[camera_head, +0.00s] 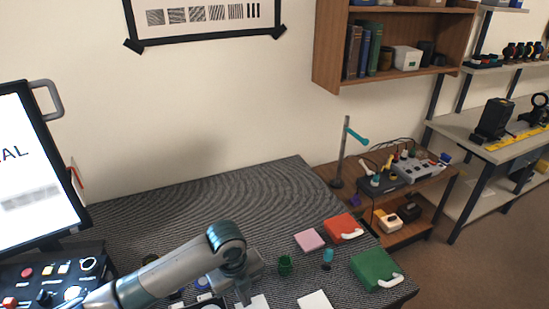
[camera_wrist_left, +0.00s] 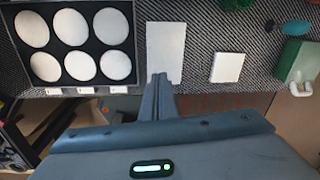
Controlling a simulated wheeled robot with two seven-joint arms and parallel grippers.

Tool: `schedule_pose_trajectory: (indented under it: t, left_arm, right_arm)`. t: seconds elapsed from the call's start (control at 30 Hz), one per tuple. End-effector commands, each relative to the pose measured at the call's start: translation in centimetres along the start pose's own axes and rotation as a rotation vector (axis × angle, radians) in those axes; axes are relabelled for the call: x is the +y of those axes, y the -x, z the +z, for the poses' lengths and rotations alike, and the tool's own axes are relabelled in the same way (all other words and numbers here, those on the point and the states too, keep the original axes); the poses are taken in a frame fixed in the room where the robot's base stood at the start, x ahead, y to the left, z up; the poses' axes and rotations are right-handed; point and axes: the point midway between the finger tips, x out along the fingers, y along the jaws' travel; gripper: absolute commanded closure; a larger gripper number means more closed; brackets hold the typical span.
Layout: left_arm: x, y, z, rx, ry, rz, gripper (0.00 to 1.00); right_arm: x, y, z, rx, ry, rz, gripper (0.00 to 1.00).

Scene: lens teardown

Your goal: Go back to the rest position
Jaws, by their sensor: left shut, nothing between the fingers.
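My left gripper shows in the left wrist view (camera_wrist_left: 160,84) with its fingers together and nothing between them. It is over the front part of the dark patterned mat (camera_head: 200,205), close to a white rectangular card (camera_wrist_left: 166,50). In the head view my left arm (camera_head: 180,272) comes in from the lower left and bends down at the wrist, and the fingertips are hard to make out there. My right gripper is in neither view.
A black tray (camera_wrist_left: 28,62) with several white discs lies left of the gripper. A smaller white square (camera_wrist_left: 228,67), a green case (camera_head: 374,268), a red case (camera_head: 341,228), a pink block (camera_head: 309,240) and a green cup (camera_head: 285,264) are to the right. A control panel (camera_head: 48,283) and screen stand left.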

Motion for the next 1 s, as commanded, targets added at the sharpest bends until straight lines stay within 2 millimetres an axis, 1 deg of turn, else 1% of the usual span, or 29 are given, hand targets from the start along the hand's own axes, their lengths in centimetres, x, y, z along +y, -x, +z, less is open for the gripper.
schedule_pose_trajectory:
  t: [0.03,0.17,0.27,0.4,0.57,0.77,0.87,0.97,1.0]
  left_arm:
    - [0.0,-0.4,-0.8,0.01,0.027,-0.014,1.0]
    - [-0.1,-1.2,-2.6,0.029,0.123,-0.056,1.0]
    - [-0.1,-1.9,-4.4,0.051,0.231,-0.098,1.0]
    - [0.5,-2.7,-7.1,0.091,0.444,-0.164,1.0]
    - [1.8,-3.4,-9.3,0.134,0.716,-0.227,1.0]
    - [4.9,-4.0,-11.1,0.172,1.086,-0.281,1.0]
    - [7.2,-4.2,-11.6,0.181,1.28,-0.3,1.0]
    - [9.9,-4.4,-12.1,0.178,1.477,-0.312,1.0]
    - [11.1,-4.5,-12.3,0.175,1.557,-0.316,1.0]
  right_arm:
    - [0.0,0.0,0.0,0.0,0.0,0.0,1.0]
    - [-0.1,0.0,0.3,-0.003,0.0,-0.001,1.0]
    - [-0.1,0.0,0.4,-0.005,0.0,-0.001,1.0]
    - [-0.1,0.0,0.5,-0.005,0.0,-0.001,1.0]
    - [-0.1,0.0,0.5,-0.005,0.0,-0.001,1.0]
    - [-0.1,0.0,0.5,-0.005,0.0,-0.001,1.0]
    - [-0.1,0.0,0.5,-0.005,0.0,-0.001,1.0]
    - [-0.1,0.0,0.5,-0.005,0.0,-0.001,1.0]
    - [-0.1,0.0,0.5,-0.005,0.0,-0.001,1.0]
